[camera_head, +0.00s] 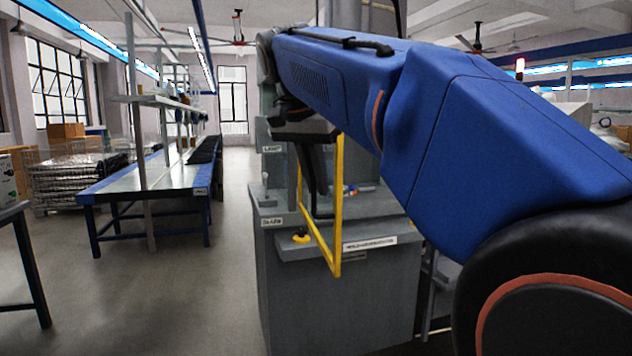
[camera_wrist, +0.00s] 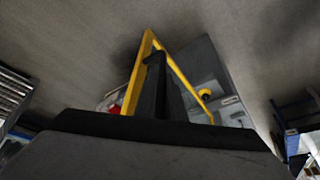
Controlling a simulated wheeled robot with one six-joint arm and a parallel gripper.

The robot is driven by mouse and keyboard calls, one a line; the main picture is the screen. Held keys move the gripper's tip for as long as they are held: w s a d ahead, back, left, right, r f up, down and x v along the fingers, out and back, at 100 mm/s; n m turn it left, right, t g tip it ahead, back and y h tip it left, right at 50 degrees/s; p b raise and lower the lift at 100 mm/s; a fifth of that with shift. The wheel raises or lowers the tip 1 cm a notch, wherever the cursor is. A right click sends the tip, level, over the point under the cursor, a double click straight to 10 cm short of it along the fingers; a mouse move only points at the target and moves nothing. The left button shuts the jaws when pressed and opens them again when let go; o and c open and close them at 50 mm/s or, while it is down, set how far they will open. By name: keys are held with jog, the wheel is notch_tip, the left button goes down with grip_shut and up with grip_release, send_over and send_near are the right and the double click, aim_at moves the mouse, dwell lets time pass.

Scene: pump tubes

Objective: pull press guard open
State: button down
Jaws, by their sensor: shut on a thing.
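The press guard (camera_head: 338,205) is a yellow open frame at the front of the grey press (camera_head: 345,300), in the middle of the head view. Its bars also show in the wrist view (camera_wrist: 136,78), on both sides of my fingers. My gripper (camera_head: 316,185) points down at the guard, its dark fingers beside the yellow bars. In the wrist view my gripper (camera_wrist: 155,62) is shut on the guard near the frame's corner. The exact contact is partly hidden by the fingers. I cannot tell how far the guard stands open.
A blue workbench (camera_head: 150,180) with shelving stands at the left. Wire baskets (camera_head: 80,180) stand beyond it. Clear grey floor (camera_head: 170,290) lies between bench and press. My blue arm covers the right side.

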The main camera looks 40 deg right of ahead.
jog(key=shift+s+a, duration=0.1)
jog(key=shift+a, duration=0.05)
jog(key=c, duration=1.8)
grip_release()
jog(key=shift+a, duration=0.1)
jog(key=shift+c, duration=0.2)
jog(key=shift+r, duration=0.2)
